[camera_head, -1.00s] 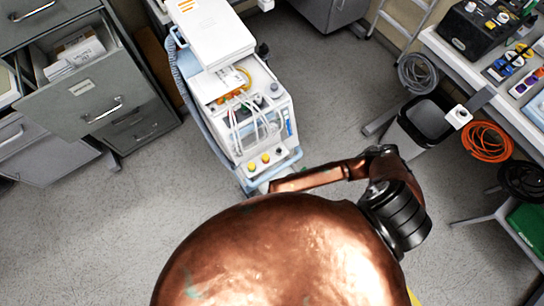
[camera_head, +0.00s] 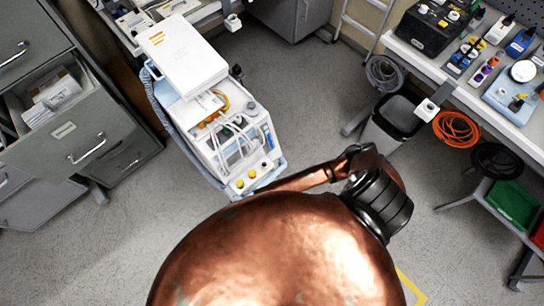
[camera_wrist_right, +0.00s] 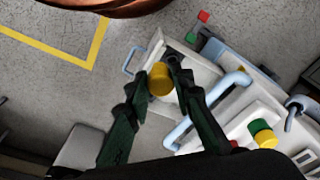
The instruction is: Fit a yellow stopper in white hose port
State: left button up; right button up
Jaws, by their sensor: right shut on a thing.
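A yellow stopper (camera_wrist_right: 160,80) is between the fingertips of my right gripper (camera_wrist_right: 161,76), which is shut on it. In the right wrist view it is in front of a pale corner of the white pump unit (camera_wrist_right: 198,50); I cannot tell whether they touch. The unit stands on a cart in the head view (camera_head: 258,118), with white hoses (camera_head: 236,148) and yellow pieces (camera_head: 240,184) on its near end. I cannot make out the white hose port for certain. My right gripper is hidden in the head view, and my left gripper is in neither view.
A green-and-yellow piece (camera_wrist_right: 262,132) and blue tube handles (camera_wrist_right: 236,80) are beside my right gripper. Grey cabinets (camera_head: 70,130) stand left of the cart. A bin (camera_head: 392,122) and a loaded workbench (camera_head: 480,90) stand right. Floor between is free.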

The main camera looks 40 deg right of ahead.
pick_arm(q)
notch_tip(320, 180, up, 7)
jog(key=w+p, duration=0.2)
jog(key=p, duration=0.5)
pick_arm(e)
notch_tip(320, 180, up, 11)
jog(key=w+d+b, duration=0.3)
jog(key=w+d, duration=0.4)
jog(key=w, duration=0.4)
jog(key=w+d+b, duration=0.4)
jog(key=w+d, duration=0.2)
jog(key=w, duration=0.5)
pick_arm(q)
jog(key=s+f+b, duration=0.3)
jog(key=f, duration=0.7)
pick_arm(e)
jog(key=shift+f, duration=2.9)
jog(key=shift+s+a, duration=0.1)
jog(key=shift+s, duration=0.05)
pick_arm(q)
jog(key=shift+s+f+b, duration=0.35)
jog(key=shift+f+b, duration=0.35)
jog(key=shift+b, duration=0.15)
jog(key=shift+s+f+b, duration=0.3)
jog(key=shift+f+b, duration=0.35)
jog(key=shift+b, duration=0.15)
pick_arm(e)
jog(key=shift+s+f, duration=0.1)
jog(key=shift+f, duration=1.7)
